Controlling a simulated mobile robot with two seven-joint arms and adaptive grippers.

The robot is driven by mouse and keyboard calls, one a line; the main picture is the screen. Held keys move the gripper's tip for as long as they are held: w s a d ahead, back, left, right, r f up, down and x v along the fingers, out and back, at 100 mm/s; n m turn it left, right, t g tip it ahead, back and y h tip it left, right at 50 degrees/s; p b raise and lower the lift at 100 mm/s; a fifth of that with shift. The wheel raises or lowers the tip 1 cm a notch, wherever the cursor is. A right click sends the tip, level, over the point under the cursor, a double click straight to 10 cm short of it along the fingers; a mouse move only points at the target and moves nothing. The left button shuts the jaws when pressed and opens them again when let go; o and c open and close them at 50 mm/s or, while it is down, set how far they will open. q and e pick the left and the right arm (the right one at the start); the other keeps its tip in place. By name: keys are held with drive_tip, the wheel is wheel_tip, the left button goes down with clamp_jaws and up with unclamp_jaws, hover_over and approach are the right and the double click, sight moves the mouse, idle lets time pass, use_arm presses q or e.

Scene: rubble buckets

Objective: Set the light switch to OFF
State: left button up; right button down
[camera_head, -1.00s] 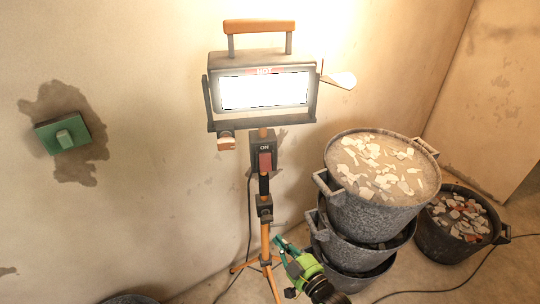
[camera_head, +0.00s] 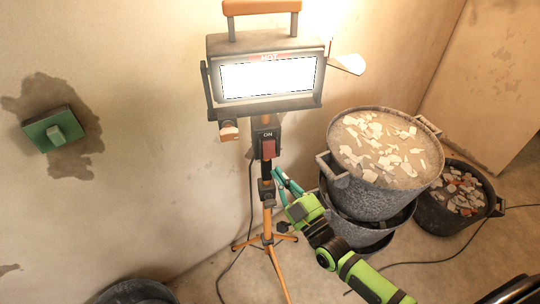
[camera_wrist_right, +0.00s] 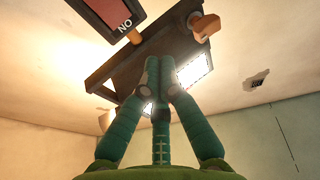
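A work lamp (camera_head: 265,78) on an orange tripod stand is lit. Its switch box carries a red rocker switch (camera_head: 268,149) with the label ON above it. The red switch also shows at the top of the right wrist view (camera_wrist_right: 112,12), with the label upside down. My right gripper (camera_head: 280,175), with teal fingers, is just below and right of the switch, apart from it. In the right wrist view its fingers (camera_wrist_right: 163,68) come together with nothing visible between them. A green wall switch (camera_head: 54,130) is at the left. My left gripper is not in view.
Stacked grey buckets, the top one filled with rubble (camera_head: 375,150), stand right of my right gripper. Another rubble bucket (camera_head: 455,220) stands behind them. A dark bucket rim (camera_head: 135,290) shows at the bottom left. A cable (camera_head: 235,265) hangs to the floor beside the stand.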

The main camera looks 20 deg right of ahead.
drive_tip(key=b, duration=0.6)
approach(267, 153)
wheel_tip(267, 153, up, 3)
drive_tip(key=w+a, duration=0.2)
drive_tip(key=w, duration=0.1)
drive_tip(key=shift+w+a+f+b, duration=0.15)
drive_tip(key=shift+w+b, duration=0.35)
drive_tip(key=shift+w, duration=0.4)
drive_tip(key=shift+w+f+b, duration=0.15)
drive_tip(key=shift+w+b, duration=0.25)
drive_tip(key=shift+w+f+b, duration=0.25)
drive_tip(key=shift+w+b, duration=0.25)
drive_tip(key=shift+b, duration=0.05)
idle(0.6)
